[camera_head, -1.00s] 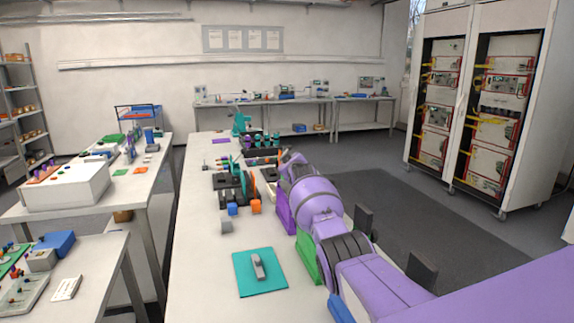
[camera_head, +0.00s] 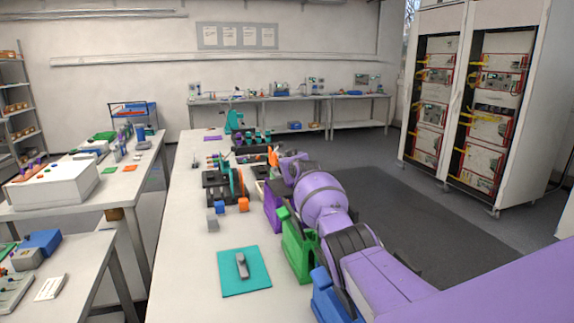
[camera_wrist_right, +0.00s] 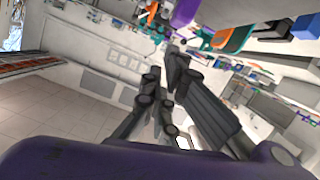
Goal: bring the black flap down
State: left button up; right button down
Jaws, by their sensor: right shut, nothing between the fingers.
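A black fixture (camera_head: 210,181) with upright teal and orange parts stands on the long white bench in the head view. A second black fixture (camera_head: 246,156) stands behind it. I cannot tell for certain which black piece is the flap; dark parts overlap there. My purple right arm reaches forward along the bench's right edge, and its tip is beside these fixtures. In the right wrist view my right gripper (camera_wrist_right: 165,66) is shut and empty. A teal and orange part (camera_wrist_right: 232,35) shows above right of its fingertips; contact is not visible. My left gripper is not in view.
Purple, green (camera_head: 298,248) and blue (camera_head: 332,298) bins line the bench's right edge next to my arm. A teal mat (camera_head: 232,284) with a grey piece lies nearer. Bare bench is to its left.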

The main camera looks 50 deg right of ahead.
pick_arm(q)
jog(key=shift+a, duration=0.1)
pick_arm(e)
jog(key=shift+r, duration=0.2)
notch_tip(320, 180, up, 5)
jog(key=p, duration=0.3)
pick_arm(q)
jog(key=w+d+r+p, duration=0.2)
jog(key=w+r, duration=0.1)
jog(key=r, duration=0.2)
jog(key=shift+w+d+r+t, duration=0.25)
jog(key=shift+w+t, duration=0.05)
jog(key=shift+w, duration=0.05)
pick_arm(e)
jog(key=f+v, duration=0.1)
jog(key=v, duration=0.8)
jog(key=shift+s, duration=0.5)
jog(key=shift+a+f, duration=0.15)
